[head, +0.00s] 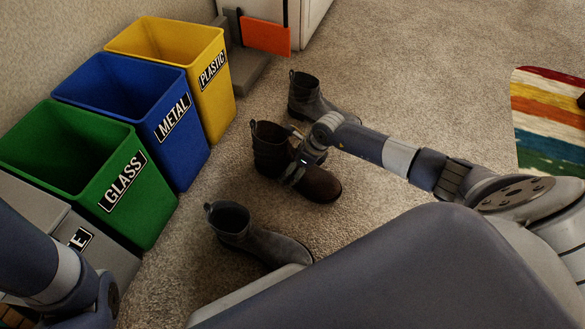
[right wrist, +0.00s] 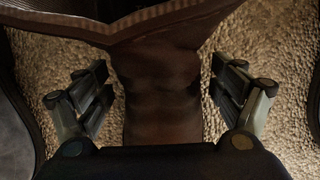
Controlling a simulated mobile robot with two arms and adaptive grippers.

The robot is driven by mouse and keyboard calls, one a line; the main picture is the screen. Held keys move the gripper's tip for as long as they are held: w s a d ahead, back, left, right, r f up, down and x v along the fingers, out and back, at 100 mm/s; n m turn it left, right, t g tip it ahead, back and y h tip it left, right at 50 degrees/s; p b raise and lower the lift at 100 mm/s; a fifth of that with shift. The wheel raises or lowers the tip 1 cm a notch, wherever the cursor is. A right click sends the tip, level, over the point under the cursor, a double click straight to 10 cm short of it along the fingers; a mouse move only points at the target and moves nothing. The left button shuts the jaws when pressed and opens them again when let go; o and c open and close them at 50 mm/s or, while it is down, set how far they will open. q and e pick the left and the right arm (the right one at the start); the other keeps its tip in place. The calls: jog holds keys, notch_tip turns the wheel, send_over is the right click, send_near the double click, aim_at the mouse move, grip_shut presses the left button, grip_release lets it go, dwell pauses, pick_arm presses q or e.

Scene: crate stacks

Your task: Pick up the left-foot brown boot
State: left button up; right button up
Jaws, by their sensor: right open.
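One brown boot (head: 317,186) stands upright on the carpet between two grey boots, its toe toward the lower right; I cannot tell which foot it fits. My right gripper (head: 291,177) is over the middle of it, partly hiding it. In the right wrist view the brown boot (right wrist: 162,85) lies between the open fingers of my right gripper (right wrist: 160,92). Carpet shows in a gap on each side, so the fingers do not appear to touch it. My left arm shows at the lower left of the head view, but its gripper is not visible.
Grey boots stand behind (head: 307,98) and in front (head: 250,238) of the brown one. Green (head: 80,170), blue (head: 135,115) and yellow (head: 180,65) bins line the left wall. A striped rug (head: 550,115) lies at right. Open carpet lies behind my right arm.

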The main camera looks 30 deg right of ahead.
jog(key=shift+w+r, duration=0.1)
jog(key=c, duration=1.6)
jog(key=shift+r, duration=0.1)
